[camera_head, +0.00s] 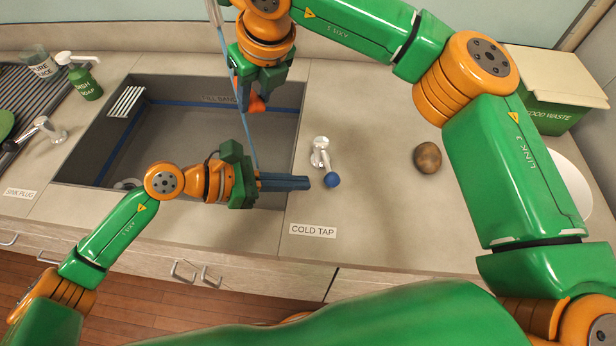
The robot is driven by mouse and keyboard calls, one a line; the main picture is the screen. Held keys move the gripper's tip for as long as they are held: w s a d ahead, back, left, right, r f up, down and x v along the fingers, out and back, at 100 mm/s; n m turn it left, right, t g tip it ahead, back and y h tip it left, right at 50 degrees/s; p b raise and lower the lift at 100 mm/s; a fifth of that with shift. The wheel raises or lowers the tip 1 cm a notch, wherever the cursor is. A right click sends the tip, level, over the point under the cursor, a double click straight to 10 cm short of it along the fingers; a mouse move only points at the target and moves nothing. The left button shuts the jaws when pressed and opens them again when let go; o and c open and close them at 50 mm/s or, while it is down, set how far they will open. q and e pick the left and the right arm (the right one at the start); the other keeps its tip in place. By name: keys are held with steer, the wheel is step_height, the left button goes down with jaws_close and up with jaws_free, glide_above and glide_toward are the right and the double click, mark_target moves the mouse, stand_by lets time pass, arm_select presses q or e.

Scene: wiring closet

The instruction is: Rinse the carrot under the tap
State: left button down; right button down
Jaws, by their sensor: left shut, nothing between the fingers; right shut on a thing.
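The orange carrot (256,103) shows only in part, over the sink (180,123). My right gripper (258,88) is shut on it and hides most of it. A thin pale-blue stream (245,125) runs down beside the carrot from the grey spout (214,12); I cannot tell whether it touches the carrot. The cold tap handle (321,155), a silver lever with a blue knob (332,180), stands on the counter right of the sink. My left gripper (306,183) is shut and empty, its tips just left of the knob; contact is unclear.
A brown potato-like object (427,157) lies right of the tap handle. A green food waste bin (552,117) and a white plate (572,180) are at the right. Dish soap (86,83), a glass (40,62) and another silver lever (47,128) are left of the sink.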

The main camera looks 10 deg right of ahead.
mark_target(328, 185)
arm_select(q)
steer(key=shift+w+d+f, duration=0.1)
steer(key=shift+d+f, duration=0.1)
steer(key=shift+d, duration=1.1)
steer(key=shift+s+d, duration=0.25)
steer(key=shift+d, duration=0.3)
steer(key=shift+s+d, duration=0.2)
steer(key=shift+d, duration=0.3)
steer(key=shift+a, duration=0.4)
arm_select(e)
steer(key=shift+s+a, duration=0.1)
arm_select(q)
steer(key=s+v, duration=0.2)
steer(key=v, duration=1.1)
steer(key=shift+s+f, duration=0.3)
steer(key=shift+s, duration=0.1)
